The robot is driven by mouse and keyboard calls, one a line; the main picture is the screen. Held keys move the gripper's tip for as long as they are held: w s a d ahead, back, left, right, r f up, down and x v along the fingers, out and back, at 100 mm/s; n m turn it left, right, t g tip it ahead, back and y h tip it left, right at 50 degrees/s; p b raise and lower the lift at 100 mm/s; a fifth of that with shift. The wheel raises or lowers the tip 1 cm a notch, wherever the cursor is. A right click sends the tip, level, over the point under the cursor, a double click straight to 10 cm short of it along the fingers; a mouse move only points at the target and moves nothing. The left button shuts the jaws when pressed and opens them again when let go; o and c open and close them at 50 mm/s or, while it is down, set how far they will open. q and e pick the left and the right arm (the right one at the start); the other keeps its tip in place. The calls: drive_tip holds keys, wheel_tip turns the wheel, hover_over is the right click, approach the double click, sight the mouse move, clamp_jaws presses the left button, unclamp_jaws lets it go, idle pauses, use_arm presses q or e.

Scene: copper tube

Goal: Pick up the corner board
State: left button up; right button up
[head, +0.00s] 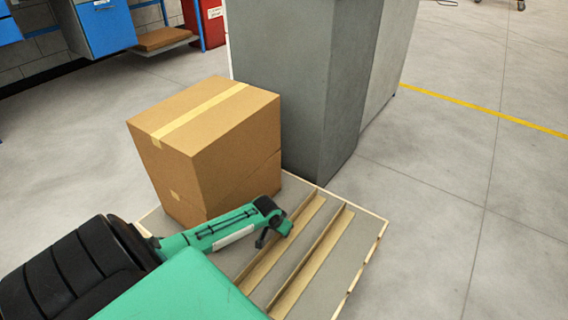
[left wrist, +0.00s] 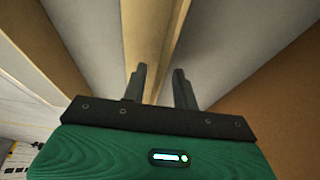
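Two long tan corner boards lie side by side on a grey-topped pallet in the head view, a left one (head: 269,267) and a right one (head: 318,258). My left gripper (head: 274,237) is over the far part of the left board, pointing down. In the left wrist view, my left gripper's (left wrist: 160,70) two dark fingers are apart. A corner board (left wrist: 150,35) runs lengthwise up the picture, and its near part lies between the fingers. I cannot tell whether the fingers touch it. My right gripper is not in view.
A cardboard box (head: 208,140) stands on the pallet (head: 363,262), close to my left forearm. A tall grey cabinet (head: 305,80) stands behind the pallet. Open concrete floor (head: 480,200) lies to the right, with a yellow line (head: 485,111).

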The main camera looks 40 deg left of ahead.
use_arm(q)
drive_tip(key=shift+w+f, duration=0.1)
drive_tip(key=shift+f, duration=0.1)
clamp_jaws()
drive_tip(key=shift+r, duration=0.1)
